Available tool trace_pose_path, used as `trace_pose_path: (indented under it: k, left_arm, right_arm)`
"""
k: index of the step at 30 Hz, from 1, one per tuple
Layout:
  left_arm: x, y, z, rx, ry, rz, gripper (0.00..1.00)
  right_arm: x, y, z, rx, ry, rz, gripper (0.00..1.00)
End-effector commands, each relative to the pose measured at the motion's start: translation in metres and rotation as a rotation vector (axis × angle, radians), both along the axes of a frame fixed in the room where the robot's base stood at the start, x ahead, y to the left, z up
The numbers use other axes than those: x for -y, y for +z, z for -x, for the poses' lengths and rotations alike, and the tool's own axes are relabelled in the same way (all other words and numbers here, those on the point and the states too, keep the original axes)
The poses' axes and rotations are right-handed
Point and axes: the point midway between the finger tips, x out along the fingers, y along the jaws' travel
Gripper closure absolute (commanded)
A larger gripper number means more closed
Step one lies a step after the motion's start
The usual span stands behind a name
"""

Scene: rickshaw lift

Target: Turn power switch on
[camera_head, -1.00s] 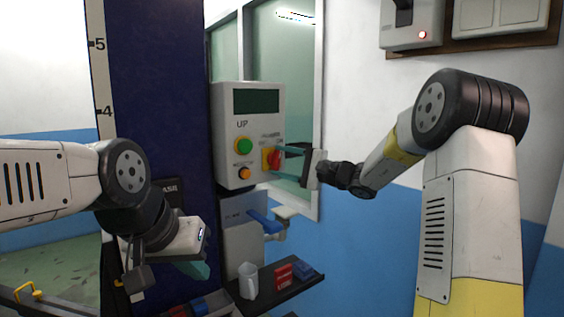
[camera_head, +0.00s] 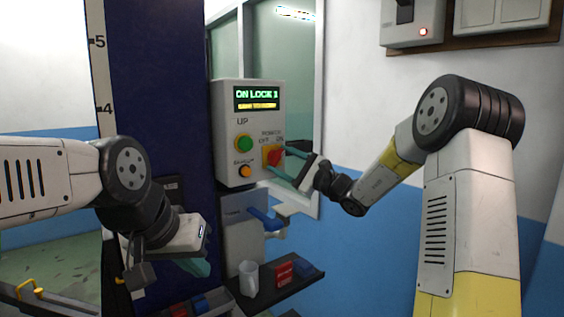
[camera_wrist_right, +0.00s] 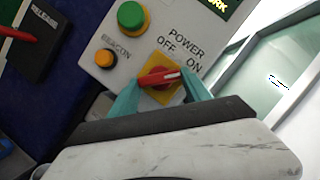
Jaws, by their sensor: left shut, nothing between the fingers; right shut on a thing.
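The red power switch (camera_head: 274,156) sits on a yellow plate at the lower right of the grey control box (camera_head: 226,110). In the right wrist view the red knob (camera_wrist_right: 160,77) is turned, its white mark pointing toward ON. My right gripper (camera_head: 280,161) has its two teal fingers (camera_wrist_right: 161,90) on either side of the knob, shut on it. The box's display (camera_head: 257,98) is lit with green and yellow text. My left gripper (camera_head: 202,268) is low at the left, partly hidden behind its own wrist, away from the box; it is shut and empty.
A green button (camera_head: 244,144) and an orange beacon button (camera_head: 245,170) are left of the switch. Below, a dark shelf (camera_head: 270,290) holds a clear cup (camera_head: 248,279) and red and blue boxes. A dark blue column (camera_head: 155,80) stands left of the box.

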Motion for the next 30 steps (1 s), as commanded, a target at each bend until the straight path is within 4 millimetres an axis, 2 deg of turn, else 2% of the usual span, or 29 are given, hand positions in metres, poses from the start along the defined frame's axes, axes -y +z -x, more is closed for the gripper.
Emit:
trace_pose_path:
  k: [9,10,12,13,23,30]
  left_arm:
    - [0.0,0.0,0.0,0.0,0.0,0.0,1.0]
    - [0.0,0.0,0.0,0.0,0.0,0.0,1.0]
    - [0.0,0.0,0.0,0.0,0.0,0.0,1.0]
    - [0.0,0.0,0.0,0.0,0.0,0.0,1.0]
    - [0.0,0.0,0.0,0.0,0.0,0.0,1.0]
    - [0.0,0.0,0.0,0.0,0.0,0.0,1.0]
  right_arm:
    - [0.0,-0.002,0.0,-0.006,0.0,0.0,0.84]
    - [0.0,-0.002,0.0,-0.007,0.0,-0.001,0.38]
    - [0.0,-0.002,0.0,-0.005,0.0,-0.001,0.24]
    - [0.0,-0.002,0.0,-0.005,0.0,-0.001,0.22]
    - [0.002,-0.001,0.001,-0.003,-0.001,0.0,0.22]
    - [0.029,-0.01,0.02,-0.004,-0.004,0.0,0.22]
